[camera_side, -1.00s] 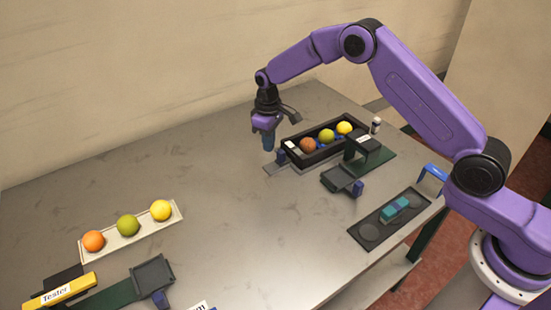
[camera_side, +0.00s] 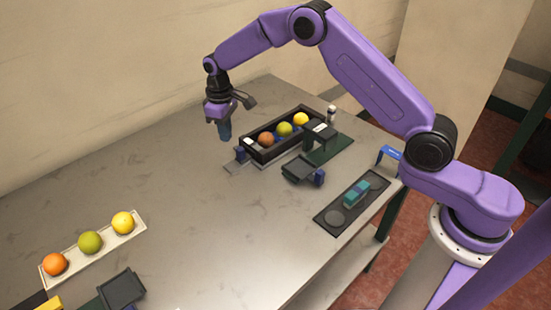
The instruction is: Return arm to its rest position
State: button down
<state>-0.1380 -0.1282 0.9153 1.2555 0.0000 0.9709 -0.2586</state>
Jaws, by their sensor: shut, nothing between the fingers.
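My gripper (camera_side: 225,136) points down above the table, just left of the black tray. Its blue fingers are shut with nothing held. My purple arm reaches over from the right in a bent arch. The black tray (camera_side: 262,157) holds an orange-brown fruit (camera_side: 266,139), a green fruit (camera_side: 284,129) and a yellow fruit (camera_side: 301,119). The white tray (camera_side: 62,281) at the lower left holds an orange fruit (camera_side: 55,264), a green fruit (camera_side: 90,242) and a yellow fruit (camera_side: 123,222).
A dark stand on a green base (camera_side: 330,151) and a small black platform (camera_side: 299,170) are right of the black tray. A dark panel with a teal block (camera_side: 356,192) lies near the right edge. Another black platform (camera_side: 121,289) is at lower left. The middle table (camera_side: 200,220) is clear.

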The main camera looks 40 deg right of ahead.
jog(key=s+a+r+n, duration=0.1)
jog(key=s+r+n, duration=0.1)
jog(key=s+r, duration=0.65)
jog(key=s+a+r+n, duration=0.1)
jog(key=s+r, duration=0.2)
jog(key=s, duration=1)
jog(key=s+d+n, duration=0.1)
jog(key=s+d, duration=0.4)
jog(key=s, duration=0.6)
jog(key=s+d+n, duration=0.2)
jog(key=s+d, duration=0.4)
jog(key=s, duration=0.5)
jog(key=shift+d+r+n, duration=0.15)
jog(key=shift+r+n, duration=0.15)
jog(key=shift+r, duration=0.05)
